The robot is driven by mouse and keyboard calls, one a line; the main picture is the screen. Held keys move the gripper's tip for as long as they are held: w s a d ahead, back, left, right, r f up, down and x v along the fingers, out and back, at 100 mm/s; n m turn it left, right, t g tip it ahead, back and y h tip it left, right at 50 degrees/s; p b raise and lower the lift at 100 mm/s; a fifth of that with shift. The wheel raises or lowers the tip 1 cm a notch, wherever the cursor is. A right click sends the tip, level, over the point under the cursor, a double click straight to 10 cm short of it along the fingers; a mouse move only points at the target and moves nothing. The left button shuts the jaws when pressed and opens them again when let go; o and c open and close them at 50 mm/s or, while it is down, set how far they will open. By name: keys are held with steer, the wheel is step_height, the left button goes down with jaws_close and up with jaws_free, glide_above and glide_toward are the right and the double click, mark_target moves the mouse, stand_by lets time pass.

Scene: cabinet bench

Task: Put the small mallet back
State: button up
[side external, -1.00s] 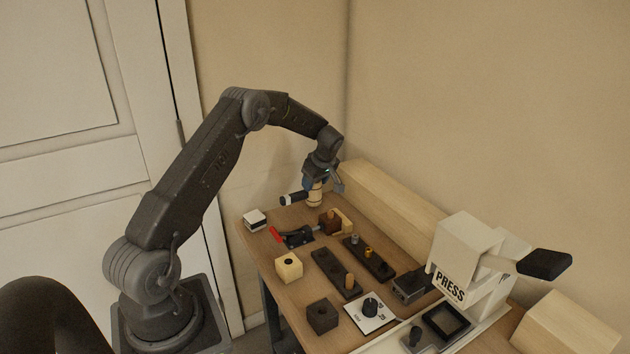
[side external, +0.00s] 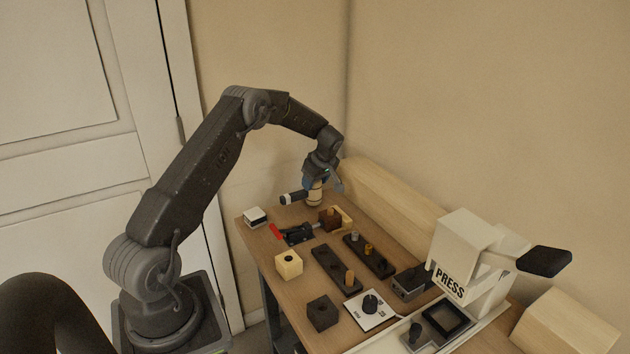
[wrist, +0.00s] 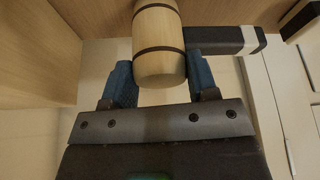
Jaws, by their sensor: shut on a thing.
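The small mallet has a pale wooden head (side external: 314,196) with dark bands and a dark handle (side external: 291,198) with a white band, pointing left in the side view. In the wrist view the head (wrist: 158,45) sits between the blue fingers and the handle (wrist: 222,41) points right. My gripper (wrist: 158,78) is shut on the mallet's head. In the side view my gripper (side external: 314,183) is at the far end of the bench. I cannot tell whether the mallet touches the bench top or hangs just above it.
A toggle clamp with a red handle (side external: 276,231), a dark brown block (side external: 329,217) and a white-topped block (side external: 255,216) stand near the mallet. Pegged boards (side external: 337,271), a pale holed block (side external: 288,264) and a press (side external: 466,260) fill the nearer bench. A long wooden beam (side external: 392,206) runs along the wall.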

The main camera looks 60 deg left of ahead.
steer(key=shift+f, duration=0.35)
stand_by(0.4)
steer(key=o, duration=1.4)
steer(key=shift+v, duration=3.5)
